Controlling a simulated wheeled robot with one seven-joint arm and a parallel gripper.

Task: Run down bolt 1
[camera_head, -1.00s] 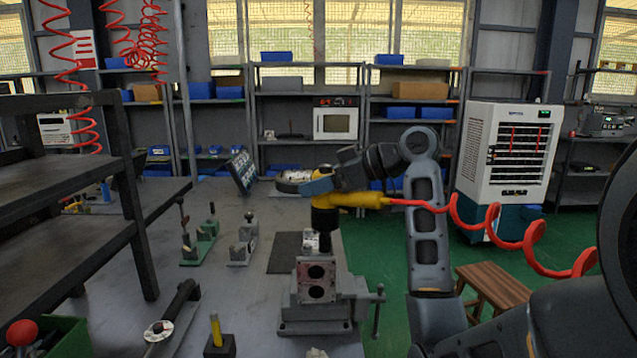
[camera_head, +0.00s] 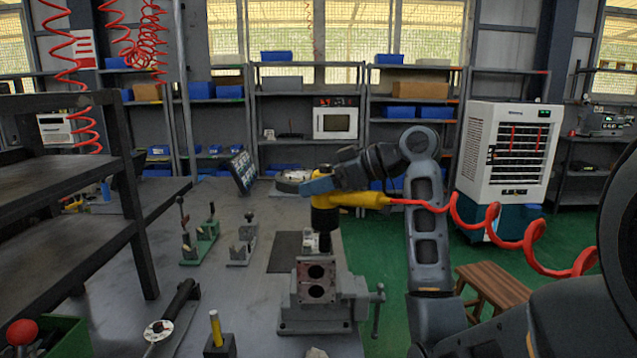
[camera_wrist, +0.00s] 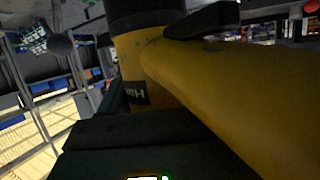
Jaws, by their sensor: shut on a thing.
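My gripper (camera_head: 320,186) is shut on a yellow air wrench (camera_head: 362,199) with a red coiled hose at its back end. The wrench body fills much of the wrist view (camera_wrist: 215,95). Its dark nose points down over the valve block (camera_head: 316,280), which has two round holes in its front face. The block sits in a grey vise (camera_head: 318,318) on the bench. The wrench's lower end is at the top of the block. Bolt 1 cannot be made out, and I cannot tell whether the socket sits on it.
The red hose (camera_head: 510,236) hangs to the right, above a wooden stool (camera_head: 492,288). Green and grey toggle clamps (camera_head: 200,240) stand left on the bench (camera_head: 225,290). A yellow-handled tool (camera_head: 215,328) stands upright in front. A dark shelf rack (camera_head: 70,200) is at far left.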

